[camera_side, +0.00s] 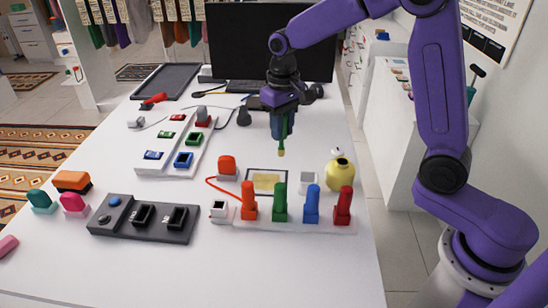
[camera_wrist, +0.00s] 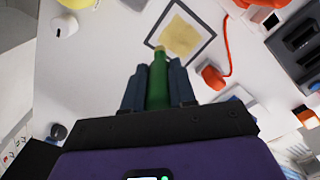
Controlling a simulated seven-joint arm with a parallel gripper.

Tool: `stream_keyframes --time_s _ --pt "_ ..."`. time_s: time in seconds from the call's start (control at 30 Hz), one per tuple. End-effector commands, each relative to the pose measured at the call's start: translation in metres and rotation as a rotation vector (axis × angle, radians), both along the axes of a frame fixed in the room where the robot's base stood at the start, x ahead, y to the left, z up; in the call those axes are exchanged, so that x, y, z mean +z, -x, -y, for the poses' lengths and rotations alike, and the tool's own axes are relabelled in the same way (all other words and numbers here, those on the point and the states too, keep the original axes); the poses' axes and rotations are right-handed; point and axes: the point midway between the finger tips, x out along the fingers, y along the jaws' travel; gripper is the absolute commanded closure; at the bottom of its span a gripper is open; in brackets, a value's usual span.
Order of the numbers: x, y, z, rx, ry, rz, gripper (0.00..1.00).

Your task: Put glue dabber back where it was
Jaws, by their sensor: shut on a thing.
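My gripper (camera_side: 283,130) is shut on the glue dabber, a green-handled tool with a pale yellow tip (camera_side: 281,152). The dabber points down and hangs above the table, apart from it. In the wrist view the green dabber (camera_wrist: 158,82) sits between the two dark fingers, which hide part of its sides. Beyond its tip lies a dark-framed square with a yellow patch (camera_side: 267,182), also in the wrist view (camera_wrist: 182,36). A yellow round pot (camera_side: 340,174) stands right of that frame, with a small white piece (camera_side: 336,152) behind it.
A white rack (camera_side: 298,227) in front holds orange, green, blue and red upright pieces. A small pale block (camera_side: 307,182) stands between frame and pot. An orange piece (camera_side: 227,164) with a cable is left of the frame. A dark tray (camera_side: 145,219) is front left; a monitor stands behind.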

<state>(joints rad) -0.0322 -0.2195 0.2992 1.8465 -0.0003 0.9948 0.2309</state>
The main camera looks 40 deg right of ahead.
Motion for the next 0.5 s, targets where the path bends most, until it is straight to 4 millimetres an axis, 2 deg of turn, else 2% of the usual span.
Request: stream_keyframes --time_s 0.13,0.23,0.5 --pt "0.005 0.006 0.001 0.01 0.0 0.002 1.0" --pt "0.015 0.018 0.003 0.033 -0.001 0.003 1.0" --pt "0.046 0.076 0.015 0.134 -0.001 0.006 1.0"
